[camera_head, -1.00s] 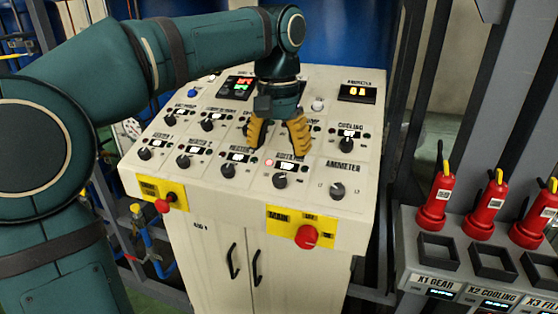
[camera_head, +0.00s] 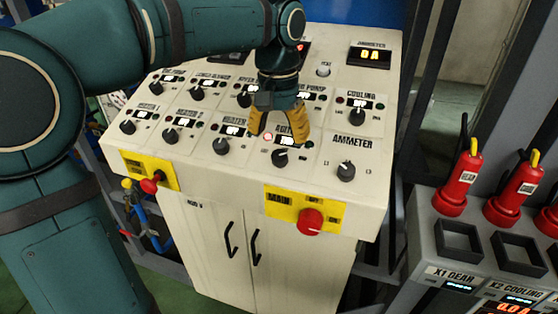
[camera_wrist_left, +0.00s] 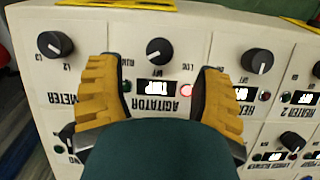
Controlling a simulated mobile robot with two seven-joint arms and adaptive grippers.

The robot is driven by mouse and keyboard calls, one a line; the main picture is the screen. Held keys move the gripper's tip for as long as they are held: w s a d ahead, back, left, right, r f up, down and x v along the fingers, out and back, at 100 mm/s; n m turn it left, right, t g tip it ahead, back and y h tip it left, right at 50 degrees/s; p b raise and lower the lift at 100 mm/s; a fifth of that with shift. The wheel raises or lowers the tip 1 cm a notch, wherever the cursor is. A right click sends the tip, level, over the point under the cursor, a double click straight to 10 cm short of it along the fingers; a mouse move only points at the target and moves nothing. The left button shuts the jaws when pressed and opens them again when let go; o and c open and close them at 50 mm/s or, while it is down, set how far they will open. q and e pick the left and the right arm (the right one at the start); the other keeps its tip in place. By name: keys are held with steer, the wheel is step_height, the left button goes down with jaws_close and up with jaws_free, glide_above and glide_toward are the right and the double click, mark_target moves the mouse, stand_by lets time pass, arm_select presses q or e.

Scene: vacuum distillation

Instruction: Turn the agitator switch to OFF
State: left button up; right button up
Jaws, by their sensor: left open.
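The agitator switch is a black round knob (camera_head: 281,158) in the front row of the sloped panel, below its partly hidden label. In the left wrist view the knob (camera_wrist_left: 160,51) appears upside down above the AGITATOR label (camera_wrist_left: 162,105); its white mark seems to point toward the lower left, off the middle position. My left gripper (camera_head: 279,136) is open and empty, pointing down just behind the knob. In the left wrist view its yellow fingers (camera_wrist_left: 160,75) stand on either side of the agitator label and knob, apart from the knob. My right gripper is not in view.
The ammeter knob (camera_head: 345,172) is to the right and the neighbouring heater knob (camera_head: 221,147) to the left. A red main switch (camera_head: 311,222) and another red switch (camera_head: 149,186) stick out of the front face. Red handles (camera_head: 459,180) stand on a grey rack at right.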

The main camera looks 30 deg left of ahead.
mark_target(279, 155)
arm_select(q)
step_height(279, 155, down, 6)
steer(key=shift+b, duration=0.55)
jaws_close()
